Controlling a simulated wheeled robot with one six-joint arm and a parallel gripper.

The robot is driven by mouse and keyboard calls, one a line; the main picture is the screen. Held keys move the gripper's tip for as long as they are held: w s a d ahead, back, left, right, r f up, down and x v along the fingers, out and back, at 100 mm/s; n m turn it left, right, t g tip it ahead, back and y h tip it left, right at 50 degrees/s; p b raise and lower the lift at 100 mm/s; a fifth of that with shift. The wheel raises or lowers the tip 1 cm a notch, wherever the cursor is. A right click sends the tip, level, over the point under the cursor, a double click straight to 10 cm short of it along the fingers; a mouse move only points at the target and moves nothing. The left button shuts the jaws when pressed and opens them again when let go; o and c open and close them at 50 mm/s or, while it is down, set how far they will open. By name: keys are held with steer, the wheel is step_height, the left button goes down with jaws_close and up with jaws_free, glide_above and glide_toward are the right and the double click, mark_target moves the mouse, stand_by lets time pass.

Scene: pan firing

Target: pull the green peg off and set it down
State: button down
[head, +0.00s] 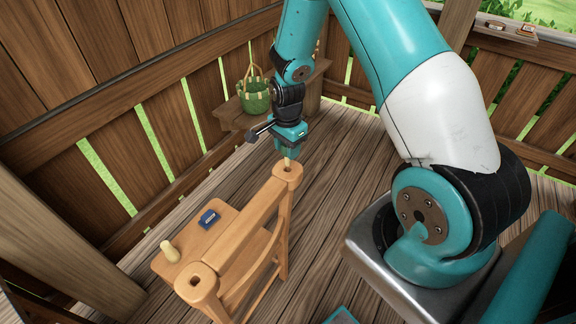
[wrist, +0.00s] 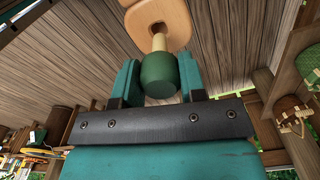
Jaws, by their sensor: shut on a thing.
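The green peg (wrist: 158,76) has a dark green head and a pale wooden shaft. My gripper (wrist: 158,82) is shut on the green head, with one finger on each side. The pale shaft points at the hole in the top of a wooden chair post (wrist: 160,20). In the head view my gripper (head: 289,152) is right above that post (head: 288,175), and a short piece of pale shaft shows between them. I cannot tell whether the shaft's tip is still inside the hole. The green head is mostly hidden by the fingers in the head view.
The chair's near post (head: 196,283) has an empty hole. A pale peg-like knob (head: 170,251) and a small blue box (head: 209,218) are on the seat (head: 232,222). A green basket (head: 256,98) stands on a bench behind. The plank floor (head: 335,190) right of the chair is clear.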

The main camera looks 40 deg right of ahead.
steer(key=shift+r, duration=0.1)
steer(key=shift+r+p, duration=1.5)
steer(key=shift+r, duration=0.45)
steer(key=shift+f, duration=0.1)
